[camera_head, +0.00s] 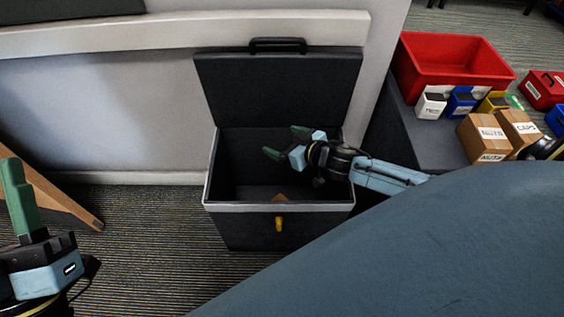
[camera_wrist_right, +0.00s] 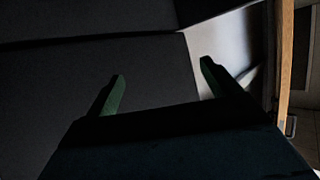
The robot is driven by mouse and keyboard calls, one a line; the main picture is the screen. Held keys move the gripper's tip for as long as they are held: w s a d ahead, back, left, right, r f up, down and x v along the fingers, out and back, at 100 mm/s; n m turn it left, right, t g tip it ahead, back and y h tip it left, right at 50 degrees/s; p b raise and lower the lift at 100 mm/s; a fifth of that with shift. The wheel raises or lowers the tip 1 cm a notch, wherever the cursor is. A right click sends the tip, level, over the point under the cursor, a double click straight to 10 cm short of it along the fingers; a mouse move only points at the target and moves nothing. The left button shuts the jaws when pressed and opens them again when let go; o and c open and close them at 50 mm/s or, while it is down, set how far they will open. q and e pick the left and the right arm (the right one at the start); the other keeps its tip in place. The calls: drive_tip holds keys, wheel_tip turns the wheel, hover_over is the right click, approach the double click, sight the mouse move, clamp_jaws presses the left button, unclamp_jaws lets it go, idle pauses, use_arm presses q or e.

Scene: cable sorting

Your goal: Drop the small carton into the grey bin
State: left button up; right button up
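The grey bin (camera_head: 232,207) stands on the floor with its lid (camera_head: 277,85) raised against the wall. A small brown piece, which looks like the small carton (camera_head: 281,197), shows low inside the bin near its front wall; most of it is hidden by the rim. My right gripper (camera_head: 285,143) is over the bin's opening, open with nothing between its fingers. Its two green fingers also stand apart and empty in the right wrist view (camera_wrist_right: 163,72). My left gripper (camera_head: 20,197) is at the far left, away from the bin; its fingers overlap in view.
A dark stand at the right bears a red crate (camera_head: 420,80), several small coloured bins, and brown cartons (camera_head: 484,138) marked "NUTS" and "CAPS". A wooden board (camera_head: 60,200) is at the left. Striped carpet (camera_head: 150,230) is clear left of the bin.

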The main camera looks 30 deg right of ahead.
use_arm(q)
drive_tip(key=a+f+g+y+p, duration=0.3)
drive_tip(key=f+g+y+p, duration=0.2)
drive_tip(key=f+g, duration=0.9)
drive_tip(key=shift+s+a+f+p, duration=0.2)
drive_tip(key=shift+f+p, duration=0.35)
drive_tip(key=shift+f, duration=1.4)
use_arm(e)
drive_tip(key=v, duration=1.3)
drive_tip(key=shift+s, duration=0.2)
drive_tip(key=shift+d+r, duration=0.1)
